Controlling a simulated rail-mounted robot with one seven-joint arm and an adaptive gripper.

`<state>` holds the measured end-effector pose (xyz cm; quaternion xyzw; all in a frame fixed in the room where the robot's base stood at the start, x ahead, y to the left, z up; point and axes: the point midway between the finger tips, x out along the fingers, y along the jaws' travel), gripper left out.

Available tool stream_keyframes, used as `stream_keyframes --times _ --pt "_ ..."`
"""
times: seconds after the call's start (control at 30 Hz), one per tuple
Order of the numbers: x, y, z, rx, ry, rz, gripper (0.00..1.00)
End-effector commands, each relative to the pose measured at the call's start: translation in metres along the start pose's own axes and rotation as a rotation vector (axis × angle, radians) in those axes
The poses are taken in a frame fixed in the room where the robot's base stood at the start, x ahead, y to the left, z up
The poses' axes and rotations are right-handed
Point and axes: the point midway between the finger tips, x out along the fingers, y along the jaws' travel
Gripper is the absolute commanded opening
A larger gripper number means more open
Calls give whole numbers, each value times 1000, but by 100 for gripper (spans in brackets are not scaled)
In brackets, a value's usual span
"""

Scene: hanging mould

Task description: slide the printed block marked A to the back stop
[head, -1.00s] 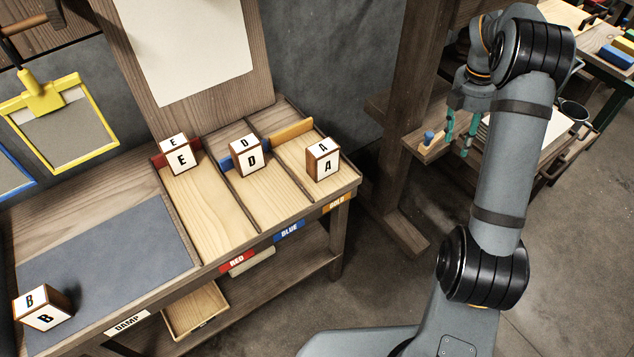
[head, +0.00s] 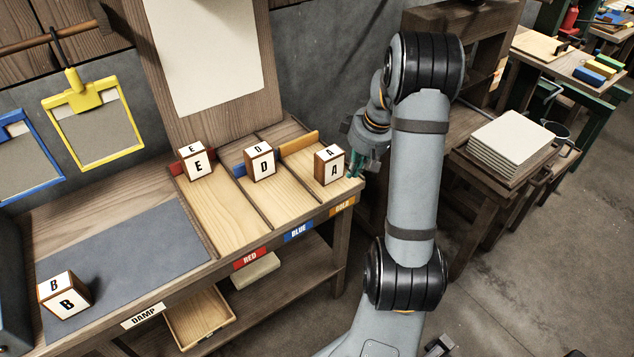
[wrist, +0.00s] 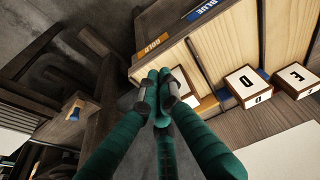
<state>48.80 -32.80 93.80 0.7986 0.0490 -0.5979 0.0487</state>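The block marked A (head: 330,167) is a wooden cube with white lettered faces. It stands in the gold lane, apart from the gold stop (head: 300,142) at the lane's back. My gripper (head: 364,165) is just right of the block in the head view, at the bench's right end, partly hidden by my arm. In the wrist view its green fingers (wrist: 157,82) are drawn together at the tips, with nothing visible between them. They cover most of block A (wrist: 183,80); I cannot tell whether they touch it.
Block D (head: 259,164) and block E (head: 196,164) stand near their stops in the blue and red lanes. Low dividers separate the lanes. Block B (head: 65,297) sits on the dark mat (head: 130,245). A wooden post and backboard rise behind the bench.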

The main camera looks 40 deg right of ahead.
Motion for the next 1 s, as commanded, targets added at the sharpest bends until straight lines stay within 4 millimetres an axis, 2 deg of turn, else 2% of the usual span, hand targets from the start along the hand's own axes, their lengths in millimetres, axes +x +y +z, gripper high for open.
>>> stream_keyframes --times 0.2,0.37,0.77,0.83,1.0 --pt "3 5 -2 119 6 18 0" --pt "20 5 -1 128 3 15 0" --pt "101 6 -1 125 2 16 0" --pt "98 8 -15 122 6 18 0" --pt "106 11 -33 125 5 18 0"
